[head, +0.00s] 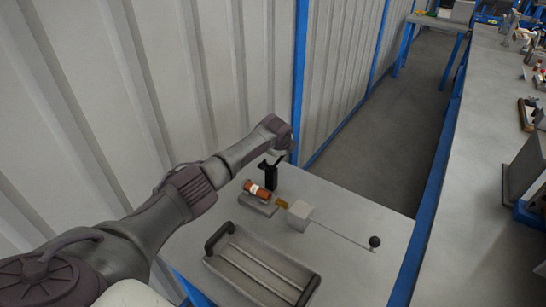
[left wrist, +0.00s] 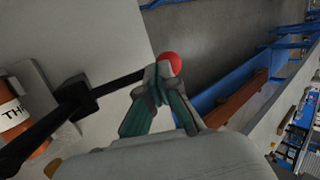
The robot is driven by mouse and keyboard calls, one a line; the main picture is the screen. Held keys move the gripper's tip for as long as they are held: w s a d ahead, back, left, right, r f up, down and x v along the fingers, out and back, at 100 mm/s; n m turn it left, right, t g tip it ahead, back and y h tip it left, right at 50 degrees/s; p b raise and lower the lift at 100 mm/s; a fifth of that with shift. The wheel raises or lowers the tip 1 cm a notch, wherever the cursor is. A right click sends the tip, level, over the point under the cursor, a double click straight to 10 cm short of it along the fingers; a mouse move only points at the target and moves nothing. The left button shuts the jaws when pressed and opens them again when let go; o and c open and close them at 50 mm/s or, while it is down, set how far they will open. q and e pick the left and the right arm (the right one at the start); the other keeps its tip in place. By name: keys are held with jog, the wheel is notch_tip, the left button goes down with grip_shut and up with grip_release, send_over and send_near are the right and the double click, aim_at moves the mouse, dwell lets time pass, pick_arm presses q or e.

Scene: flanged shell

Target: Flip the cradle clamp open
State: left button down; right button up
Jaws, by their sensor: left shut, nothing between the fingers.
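The cradle clamp shows in the left wrist view as a black block (left wrist: 74,91) with a black bar running across the orange cylinder (left wrist: 14,128) and a lever ending in a red knob (left wrist: 173,63). In the head view the clamp's black post (head: 270,176) stands behind the orange cylinder (head: 257,190), which lies in a grey cradle (head: 258,206). My left gripper (left wrist: 160,76) is shut and empty. Its fingertips are at the lever's end, by the red knob, and partly cover it; I cannot tell whether they touch. My right gripper is out of view.
A grey tray (head: 225,268) with black handles is at the table's front. A pale block (head: 299,215) with a brass piece (head: 281,203) and a rod ending in a black ball (head: 374,241) lies to the right. A corrugated wall (head: 235,70) rises behind. The table's right side is mostly clear.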

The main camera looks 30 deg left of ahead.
pick_arm(q)
jog(key=shift+f+b, duration=0.3)
jog(key=shift+b, duration=0.05)
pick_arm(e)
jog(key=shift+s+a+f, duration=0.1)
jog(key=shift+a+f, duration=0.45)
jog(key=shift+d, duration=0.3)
pick_arm(q)
notch_tip(320, 180, up, 14)
jog(key=s+d+p, duration=0.1)
jog(key=d+p, duration=0.1)
jog(key=p, duration=0.1)
jog(key=shift+s+d+p, duration=0.3)
jog(key=shift+s, duration=0.1)
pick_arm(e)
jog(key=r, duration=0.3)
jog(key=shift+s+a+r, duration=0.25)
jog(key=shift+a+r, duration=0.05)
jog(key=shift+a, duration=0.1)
